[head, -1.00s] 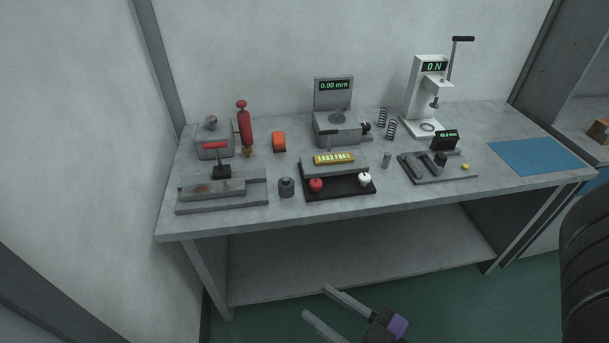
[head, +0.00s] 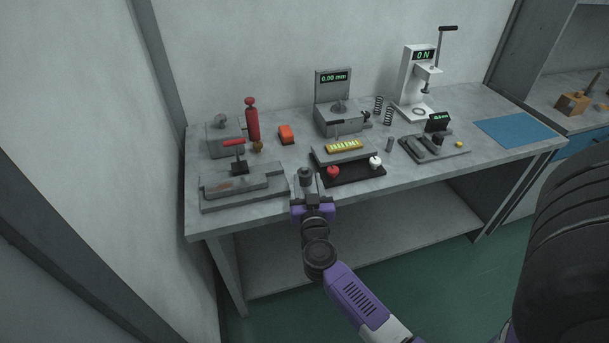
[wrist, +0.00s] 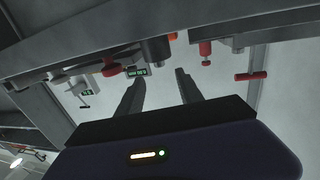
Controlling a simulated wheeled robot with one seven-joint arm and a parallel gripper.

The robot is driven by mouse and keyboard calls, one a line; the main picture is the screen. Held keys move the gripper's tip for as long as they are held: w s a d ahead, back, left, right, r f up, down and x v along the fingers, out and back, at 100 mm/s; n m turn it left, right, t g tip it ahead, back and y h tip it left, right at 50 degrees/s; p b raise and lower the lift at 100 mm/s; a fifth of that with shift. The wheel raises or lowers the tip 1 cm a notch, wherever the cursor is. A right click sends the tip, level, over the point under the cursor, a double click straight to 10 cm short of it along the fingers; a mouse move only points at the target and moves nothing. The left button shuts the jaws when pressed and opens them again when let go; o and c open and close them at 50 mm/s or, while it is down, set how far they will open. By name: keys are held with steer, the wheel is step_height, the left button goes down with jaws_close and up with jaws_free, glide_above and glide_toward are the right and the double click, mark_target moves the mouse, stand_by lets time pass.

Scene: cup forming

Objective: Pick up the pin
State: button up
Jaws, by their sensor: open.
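A dark round knobbed piece (head: 305,174) stands just beyond the fingertips.
The black tray (head: 350,176) with red and white knobs is just right of my gripper. A red-handled clamp fixture (head: 245,188) is on the left. A grey fixture with a display (head: 435,150) stands right of the cylinder. A blue mat (head: 512,130) lies farther right.

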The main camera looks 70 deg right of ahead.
mark_target(305, 171)
steer(key=x, duration=0.2)
steer(key=b+x, duration=0.1)
steer(key=x, duration=0.3)
steer(key=shift+w+d+f+b, duration=0.2)
steer(key=shift+d+f+b, duration=0.05)
steer(key=shift+f+b, duration=0.15)
steer(key=shift+c, duration=0.2)
jaws_close()
